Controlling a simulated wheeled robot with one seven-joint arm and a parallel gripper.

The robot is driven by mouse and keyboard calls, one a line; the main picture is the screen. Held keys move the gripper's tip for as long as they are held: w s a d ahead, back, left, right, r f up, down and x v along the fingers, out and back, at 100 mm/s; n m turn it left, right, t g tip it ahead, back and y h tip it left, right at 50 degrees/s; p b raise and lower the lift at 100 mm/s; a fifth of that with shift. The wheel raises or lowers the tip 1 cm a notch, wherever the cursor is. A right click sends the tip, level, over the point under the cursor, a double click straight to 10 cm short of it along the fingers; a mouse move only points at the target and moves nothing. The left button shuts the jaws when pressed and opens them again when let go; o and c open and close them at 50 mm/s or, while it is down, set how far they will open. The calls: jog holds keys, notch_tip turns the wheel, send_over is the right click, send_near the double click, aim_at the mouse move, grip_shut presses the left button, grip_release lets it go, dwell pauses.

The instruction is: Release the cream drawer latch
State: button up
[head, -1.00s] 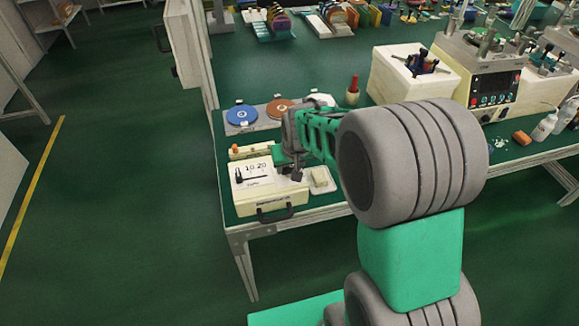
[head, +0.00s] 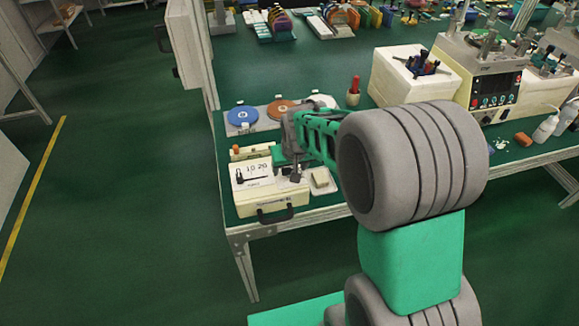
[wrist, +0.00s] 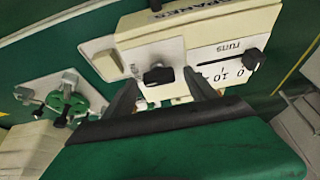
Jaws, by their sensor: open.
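The cream drawer unit (head: 266,195) sits at the near left corner of the bench, with a dark handle (head: 275,214) on its front. Its top carries a white panel with a printed scale and a dark pointer. In the wrist view the cream unit (wrist: 190,28) shows a small black latch knob (wrist: 158,75) on a pale plate. My gripper (wrist: 159,80) is open, its two dark fingers on either side of the knob. I cannot tell whether they touch it. In the head view my gripper (head: 291,172) is over the unit's right side, partly hiding it.
A pale rocker block on a plate (head: 320,181) stands just right of the unit. Behind are a blue disc (head: 242,115), an orange-brown disc (head: 281,110) and a red-handled tool (head: 353,90). A black pointer knob (wrist: 252,60) lies right of the fingers. Open floor is left.

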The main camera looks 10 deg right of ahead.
jog(key=shift+r, duration=0.1)
jog(key=v, duration=0.7)
jog(key=shift+s+r, duration=0.2)
jog(key=shift+r, duration=0.1)
jog(key=s+f+g, duration=0.3)
jog(key=s+f, duration=0.2)
jog(key=s, duration=0.5)
jog(key=s+r+t, duration=0.2)
jog(key=s+r, duration=0.4)
jog(key=r, duration=0.1)
jog(key=shift+s+a, duration=0.2)
jog(key=shift+s, duration=0.1)
jog(key=shift+r, duration=0.1)
